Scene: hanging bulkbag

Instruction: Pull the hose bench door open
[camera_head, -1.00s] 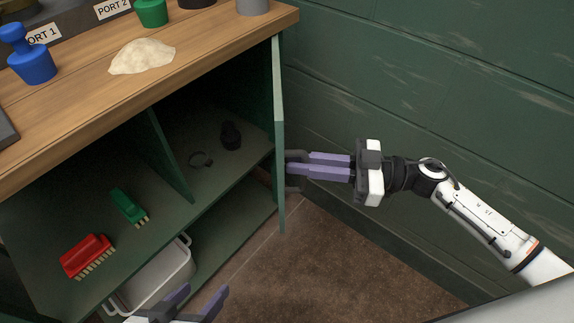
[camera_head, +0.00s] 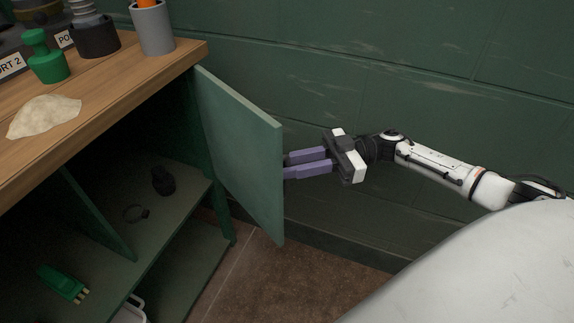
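The hose bench door (camera_head: 240,150) is a green panel standing well open at the right end of the bench, its inner face toward me. My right gripper (camera_head: 290,166) is at the door's outer side, by its free edge. Its two purple fingers are close together, shut on the door handle, of which only a dark sliver shows past the edge. The fingertips and most of the handle are hidden behind the door. My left gripper is out of view.
The wooden bench top (camera_head: 120,88) holds a green plug (camera_head: 47,62), a pale powder heap (camera_head: 44,116) and a grey cup (camera_head: 153,32). A green wall (camera_head: 400,90) stands behind.

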